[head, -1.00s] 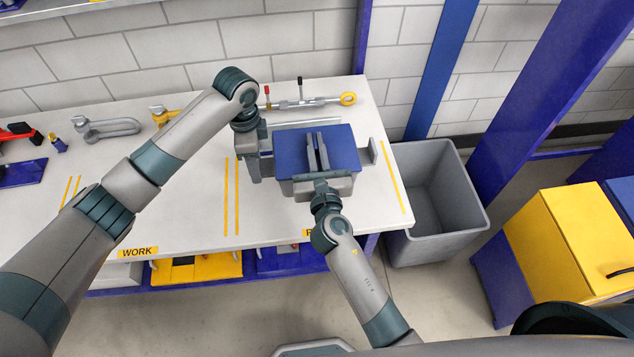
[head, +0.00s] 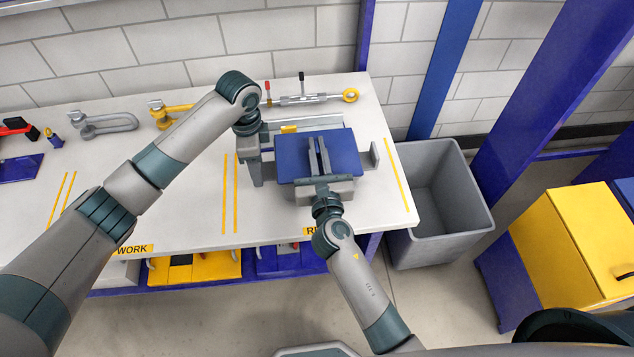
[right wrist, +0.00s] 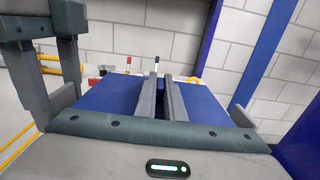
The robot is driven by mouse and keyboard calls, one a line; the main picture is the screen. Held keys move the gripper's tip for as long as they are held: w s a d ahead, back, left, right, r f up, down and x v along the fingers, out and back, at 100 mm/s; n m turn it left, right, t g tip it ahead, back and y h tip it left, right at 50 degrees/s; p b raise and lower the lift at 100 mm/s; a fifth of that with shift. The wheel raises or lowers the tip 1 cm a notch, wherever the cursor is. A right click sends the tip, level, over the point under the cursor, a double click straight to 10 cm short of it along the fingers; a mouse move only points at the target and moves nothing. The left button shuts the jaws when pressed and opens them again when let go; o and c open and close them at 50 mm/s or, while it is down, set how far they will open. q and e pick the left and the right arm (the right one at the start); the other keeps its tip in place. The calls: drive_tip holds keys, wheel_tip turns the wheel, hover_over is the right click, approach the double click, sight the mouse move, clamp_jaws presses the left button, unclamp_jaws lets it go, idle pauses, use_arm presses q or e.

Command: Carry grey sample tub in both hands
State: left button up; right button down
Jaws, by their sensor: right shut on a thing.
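A blue-topped piece with grey end tabs, which I take to be the grey sample tub (head: 342,145), is over the bench's right part. Its blue top also shows in the right wrist view (right wrist: 212,108). My right gripper (head: 318,155) reaches in from the front, its two fingers close together over the blue top's middle (right wrist: 166,98). What lies between these fingers is mostly hidden. My left gripper (head: 255,178) points down beside the left end. In the right wrist view its two fingers (right wrist: 55,90) stand apart, with background visible between them.
A grey bin (head: 466,218) stands on the floor right of the bench (head: 150,205). A yellow cabinet (head: 575,240) stands far right. The bench's middle is clear.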

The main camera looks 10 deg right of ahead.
use_arm(q)
drive_tip(key=shift+f+b, duration=0.6)
drive_tip(key=shift+f, duration=0.15)
use_arm(e)
drive_tip(key=shift+f, duration=0.75)
use_arm(q)
drive_tip(key=o, duration=1.2)
use_arm(e)
drive_tip(key=c, duration=1.8)
unclamp_jaws()
drive_tip(key=shift+c, duration=0.2)
use_arm(q)
drive_tip(key=shift+r, duration=0.1)
use_arm(e)
drive_tip(key=shift+r, duration=0.1)
use_arm(q)
wheel_tip(320, 180, up, 12)
use_arm(e)
drive_tip(key=s, duration=1.2)
